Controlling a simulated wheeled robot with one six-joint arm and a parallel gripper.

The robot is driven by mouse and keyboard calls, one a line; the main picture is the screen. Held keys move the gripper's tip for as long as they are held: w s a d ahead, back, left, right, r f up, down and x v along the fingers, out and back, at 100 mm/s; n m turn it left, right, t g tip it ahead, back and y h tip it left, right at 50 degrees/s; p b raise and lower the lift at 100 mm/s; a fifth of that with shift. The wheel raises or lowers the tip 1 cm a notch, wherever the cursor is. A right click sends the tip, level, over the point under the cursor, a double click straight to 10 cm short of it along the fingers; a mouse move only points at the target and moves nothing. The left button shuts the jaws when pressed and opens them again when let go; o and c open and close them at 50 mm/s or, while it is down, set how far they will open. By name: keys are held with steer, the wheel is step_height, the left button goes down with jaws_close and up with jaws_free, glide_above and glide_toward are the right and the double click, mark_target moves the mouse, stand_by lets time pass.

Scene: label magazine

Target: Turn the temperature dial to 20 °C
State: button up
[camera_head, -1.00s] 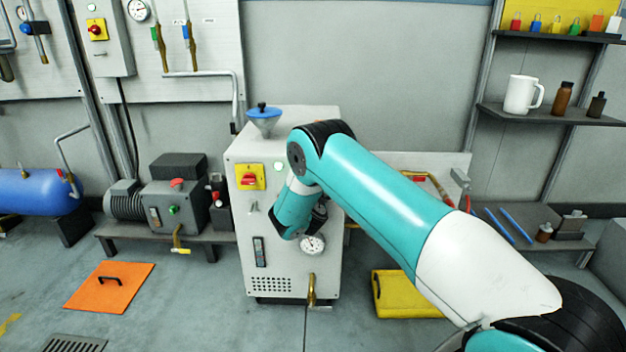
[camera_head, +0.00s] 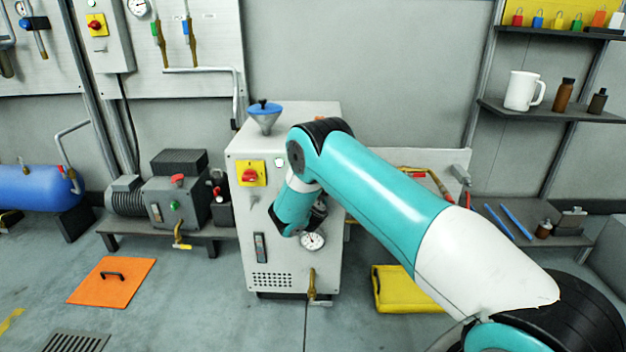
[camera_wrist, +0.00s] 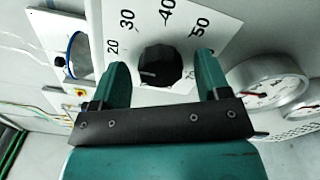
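The temperature dial is a black knob (camera_wrist: 160,66) on a white scale plate (camera_wrist: 181,12) in the wrist view. The numbers 20, 30, 40 and 50 show around it; lower marks are partly hidden by my gripper. A short white line on the knob points left, towards the side of the 20 mark and a little below it. My gripper (camera_wrist: 163,70) is open, with one finger on each side of the knob and a visible gap to both. In the head view my arm hides the dial on the white cabinet (camera_head: 293,262).
Round gauges (camera_wrist: 272,85) sit close to the right finger. The cabinet also bears a red-and-yellow switch (camera_head: 250,174), a blue-topped funnel (camera_head: 264,115) and a brass tap (camera_head: 311,285). A yellow case (camera_head: 400,290) lies on the floor to the right.

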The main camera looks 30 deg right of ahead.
steer(key=b+v, duration=1.7)
steer(key=shift+s+b, duration=0.2)
steer(key=shift+b, duration=0.2)
steer(key=shift+a, duration=0.1)
